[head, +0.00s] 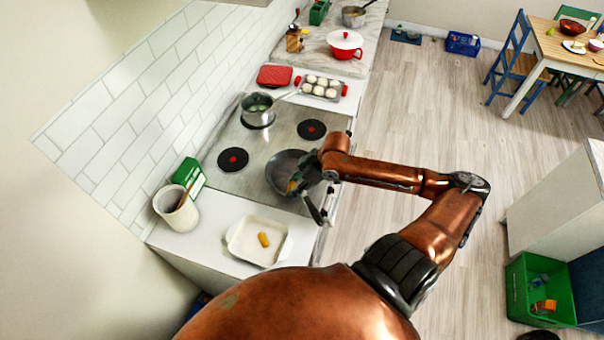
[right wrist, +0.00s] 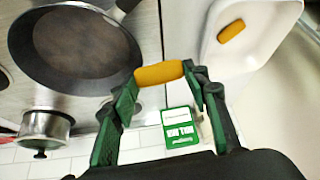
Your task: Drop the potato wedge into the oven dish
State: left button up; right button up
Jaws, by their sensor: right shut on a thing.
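A yellow-orange potato wedge (right wrist: 160,74) is held between the green-padded fingertips of my right gripper (right wrist: 155,85) in the right wrist view. In the head view the right gripper (head: 298,186) is over the frying pan (head: 281,168), with a bit of the wedge (head: 292,186) showing. The white oven dish (head: 240,236) stands on the counter in front of the stove, below and left of the gripper. Another potato wedge (head: 263,239) lies in the dish. The dish shows at the upper right of the right wrist view (right wrist: 258,50). My left gripper is not in view.
A pot (head: 257,110) stands on the stove behind the pan. A white utensil crock (head: 176,209) and a green box (head: 189,174) stand left of the dish by the tiled wall. The counter's front edge is close to the dish's right side.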

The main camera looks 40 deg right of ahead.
jog(key=s+a+f+n+g+y+p, duration=0.1)
jog(key=s+a+n+g+y+p, duration=0.15)
jog(key=a+n+p, duration=0.95)
pick_arm(q)
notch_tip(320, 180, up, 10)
jog(key=b, duration=0.3)
pick_arm(e)
jog(key=a+f+m+b, duration=0.1)
jog(key=f+b, duration=0.1)
jog(key=a+f+m+b, duration=0.3)
jog(key=f, duration=0.1)
jog(key=shift+a+f+m+b, duration=0.4)
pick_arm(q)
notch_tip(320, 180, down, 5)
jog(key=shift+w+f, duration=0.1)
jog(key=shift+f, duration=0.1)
pick_arm(e)
jog(key=shift+r, duration=0.1)
jog(key=o, duration=0.9)
jog(key=shift+o, duration=0.2)
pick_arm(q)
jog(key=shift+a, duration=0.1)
